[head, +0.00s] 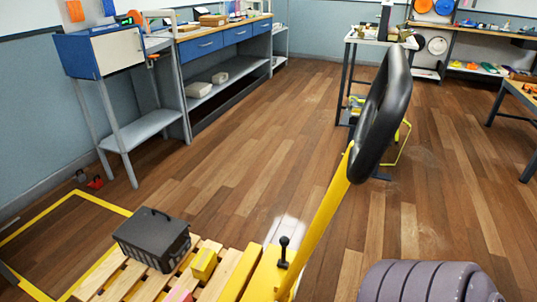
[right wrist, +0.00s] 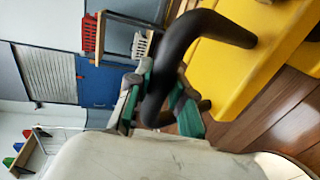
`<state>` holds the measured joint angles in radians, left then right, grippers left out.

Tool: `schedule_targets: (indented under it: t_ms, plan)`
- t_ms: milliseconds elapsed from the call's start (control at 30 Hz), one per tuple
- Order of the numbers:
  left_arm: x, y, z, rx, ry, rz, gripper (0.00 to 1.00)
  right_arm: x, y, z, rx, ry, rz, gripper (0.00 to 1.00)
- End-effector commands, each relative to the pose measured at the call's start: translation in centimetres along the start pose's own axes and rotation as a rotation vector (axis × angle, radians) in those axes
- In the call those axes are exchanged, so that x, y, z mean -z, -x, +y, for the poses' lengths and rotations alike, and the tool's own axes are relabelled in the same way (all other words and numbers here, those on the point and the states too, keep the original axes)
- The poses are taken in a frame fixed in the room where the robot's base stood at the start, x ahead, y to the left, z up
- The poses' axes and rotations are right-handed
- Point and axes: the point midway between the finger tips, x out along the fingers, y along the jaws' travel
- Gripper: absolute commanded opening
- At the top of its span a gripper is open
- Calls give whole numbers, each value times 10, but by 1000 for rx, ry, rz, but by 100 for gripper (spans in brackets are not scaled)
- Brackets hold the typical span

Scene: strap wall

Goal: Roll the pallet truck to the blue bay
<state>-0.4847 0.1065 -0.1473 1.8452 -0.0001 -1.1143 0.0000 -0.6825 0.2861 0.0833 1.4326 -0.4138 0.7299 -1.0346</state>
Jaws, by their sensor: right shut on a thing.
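The pallet truck's yellow body (head: 268,274) and slanting yellow tiller (head: 322,222) are at the bottom centre of the head view. The tiller ends in a black loop handle (head: 384,112). A wooden pallet (head: 228,264) in front of the body carries a dark lidded crate (head: 152,240) and a yellow block (head: 204,264). In the right wrist view my right gripper (right wrist: 158,108) has its green-padded fingers shut around a black curved handle (right wrist: 222,27) beside yellow bodywork. My left gripper is not in view. No blue floor bay shows.
A yellow floor outline (head: 102,204) lies at the left beside the pallet. A blue-and-white cabinet stand (head: 100,52) and a long bench (head: 222,40) line the left wall. A small table (head: 352,62) stands ahead. The middle wooden floor (head: 262,148) is clear.

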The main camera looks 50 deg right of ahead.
Motion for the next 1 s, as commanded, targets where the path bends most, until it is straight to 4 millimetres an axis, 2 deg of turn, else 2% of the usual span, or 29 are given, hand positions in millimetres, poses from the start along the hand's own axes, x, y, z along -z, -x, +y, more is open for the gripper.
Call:
schedule_targets:
  t_ms: [467,500,633,1000]
  plan:
    - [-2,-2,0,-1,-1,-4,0,-1,8,-4,10,0,-2,0]
    - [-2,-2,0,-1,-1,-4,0,-1,8,-4,10,0,-2,26]
    - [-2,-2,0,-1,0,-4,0,0,8,-4,8,0,-1,47]
    - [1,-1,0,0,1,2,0,0,10,-2,3,0,-1,47]
